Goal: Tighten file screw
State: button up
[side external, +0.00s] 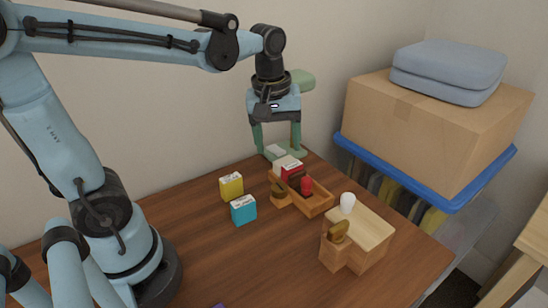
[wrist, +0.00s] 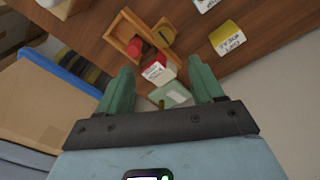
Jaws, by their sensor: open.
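My gripper (side external: 279,146) is above the far end of the table, pointing down, with its two green fingers apart and nothing seen between them. In the wrist view the open fingers (wrist: 160,70) frame the far end of an open wooden tray (side external: 316,206), also seen there (wrist: 124,42). The tray holds a red object (side external: 307,185) and a red-and-white block (side external: 289,166). A round brown wooden knob (side external: 278,193) is at the tray's left side. A second wooden box (side external: 372,230) has a similar knob (side external: 338,231) in front. I cannot tell which part is the file screw.
A yellow block (side external: 231,187) and a blue block (side external: 243,209) stand left of the tray. A white bulb-shaped object (side external: 347,202) is on the wooden box. A green-and-white flat item (wrist: 172,97) lies beyond the tray. A cardboard box (side external: 425,125) on a blue-lidded bin (side external: 470,195) stands right.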

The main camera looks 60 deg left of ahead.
aim_at(280, 187)
jog(key=f+n, duration=0.1)
jog(key=f, duration=0.3)
jog(key=f+n+g, duration=0.1)
jog(key=f, duration=0.3)
jog(key=w+f, duration=0.1)
jog(key=f, duration=0.3)
jog(key=shift+a+f+n, duration=0.1)
jog(key=shift+a+n, duration=0.2)
jog(key=shift+n, duration=0.1)
jog(key=c, duration=1.1)
jog(key=shift+o, duration=0.2)
